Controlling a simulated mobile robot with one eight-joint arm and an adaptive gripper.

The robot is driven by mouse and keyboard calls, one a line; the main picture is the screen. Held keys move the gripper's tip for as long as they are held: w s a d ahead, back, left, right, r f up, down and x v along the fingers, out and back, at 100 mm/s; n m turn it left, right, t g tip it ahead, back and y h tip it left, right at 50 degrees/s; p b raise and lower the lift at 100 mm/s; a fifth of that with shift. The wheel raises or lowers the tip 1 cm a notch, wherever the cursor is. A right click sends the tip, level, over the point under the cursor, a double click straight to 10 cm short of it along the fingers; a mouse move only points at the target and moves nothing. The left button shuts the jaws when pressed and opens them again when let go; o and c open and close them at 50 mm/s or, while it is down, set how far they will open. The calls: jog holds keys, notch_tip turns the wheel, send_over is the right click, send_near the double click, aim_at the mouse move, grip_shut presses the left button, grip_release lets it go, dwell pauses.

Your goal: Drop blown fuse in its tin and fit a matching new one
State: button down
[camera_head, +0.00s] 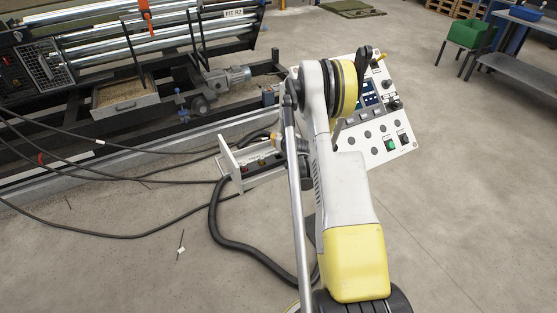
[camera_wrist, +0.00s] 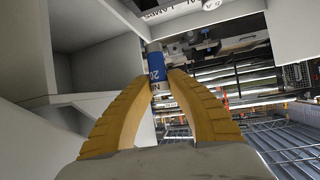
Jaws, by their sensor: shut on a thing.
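In the wrist view my gripper (camera_wrist: 160,92) has its two yellow ribbed fingers closed on a small cylindrical fuse (camera_wrist: 157,68). The fuse has a blue band, pale metal ends and a printed label reading about "20". It points away from my palm, next to pale grey panels (camera_wrist: 85,65). Whether it touches them I cannot tell, nor whether it is the blown or a new one. In the head view my arm hides most of the gripper. A pale open box (camera_head: 232,166) with red and dark parts stands left of my arm. I cannot make out a tin.
A white control panel (camera_head: 404,138) with buttons and a small screen stands just right of my arm. Black cables (camera_head: 150,150) and a thick black hose (camera_head: 230,243) lie on the floor. A machine frame (camera_head: 180,125) fills the upper left. Open floor (camera_head: 470,200) lies right.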

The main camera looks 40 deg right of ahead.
notch_tip(320, 180, down, 9)
jog(key=b, duration=0.3)
jog(key=shift+r, duration=0.1)
jog(key=c, duration=1.7)
grip_release()
jog(key=shift+o, duration=0.2)
